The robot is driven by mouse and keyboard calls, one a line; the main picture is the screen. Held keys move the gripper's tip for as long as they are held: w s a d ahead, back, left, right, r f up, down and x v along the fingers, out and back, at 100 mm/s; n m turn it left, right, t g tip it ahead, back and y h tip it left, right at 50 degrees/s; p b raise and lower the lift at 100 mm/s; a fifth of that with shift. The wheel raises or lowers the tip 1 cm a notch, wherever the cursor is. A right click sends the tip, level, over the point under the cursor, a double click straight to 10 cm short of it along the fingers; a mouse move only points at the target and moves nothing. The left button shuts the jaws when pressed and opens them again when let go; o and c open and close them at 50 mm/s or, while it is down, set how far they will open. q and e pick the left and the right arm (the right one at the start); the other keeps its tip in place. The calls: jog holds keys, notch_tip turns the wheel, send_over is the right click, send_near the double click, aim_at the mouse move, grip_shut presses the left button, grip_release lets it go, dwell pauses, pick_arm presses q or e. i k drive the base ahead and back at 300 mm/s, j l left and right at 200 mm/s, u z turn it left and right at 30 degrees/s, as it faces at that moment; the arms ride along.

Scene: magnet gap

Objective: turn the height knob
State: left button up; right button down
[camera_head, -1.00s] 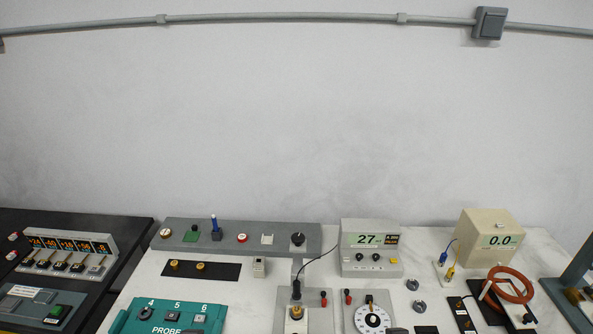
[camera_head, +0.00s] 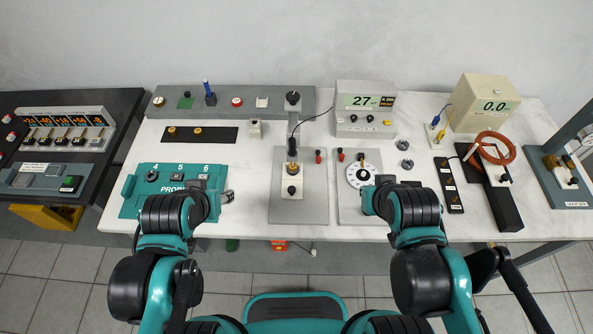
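No label I can read names the height knob. One black knob (camera_head: 292,190) sits on a small plate at the front of the grey probe stand (camera_head: 311,211), below a brass-coloured post. A white round dial with a black centre (camera_head: 363,174) is on the panel to its right. Another black knob (camera_head: 292,97) is on the long grey rail at the back. My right gripper (camera_head: 376,186) is near the white dial; contact is unclear. My arms partly hide both, so finger opening cannot be told.
A black cable (camera_head: 314,118) runs to the stand. An orange coil (camera_head: 490,148) lies at right. Bare white tabletop (camera_head: 250,165) shows left of the stand.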

aim_at(292, 98)
jog(key=k+j, duration=0.1)
jog(key=j, duration=0.3)
jog(key=k+j, duration=0.1)
jog(key=j, duration=0.3)
jog(key=k+j+z, duration=0.1)
jog(key=j, duration=0.3)
jog(key=i+l, duration=0.4)
